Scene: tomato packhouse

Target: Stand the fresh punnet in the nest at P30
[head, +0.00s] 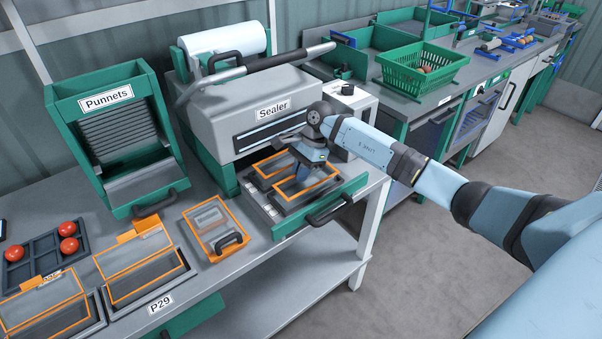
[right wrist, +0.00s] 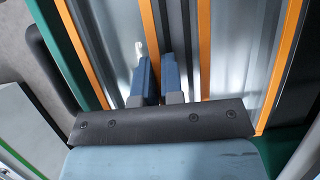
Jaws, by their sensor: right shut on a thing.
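My right gripper (head: 302,170) reaches down into the sealer's pulled-out drawer (head: 268,222), which has two orange-rimmed nests side by side. In the right wrist view its blue fingers (right wrist: 158,85) are close together at the inner orange rim of one nest. They are shut on a thin part, seemingly the wall of the clear fresh punnet; the punnet itself is hard to make out. My left gripper is not in view. A P29 label (head: 160,303) is on the bench front; I cannot make out a P30 label.
The sealer (head: 270,112) stands behind the drawer, the drawer handle (head: 331,208) in front. Left are orange-framed trays (head: 140,262), a small handled orange frame (head: 212,228), tomatoes (head: 68,229) in a dark tray and the Punnets dispenser (head: 107,98). A green basket (head: 422,66) is behind right.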

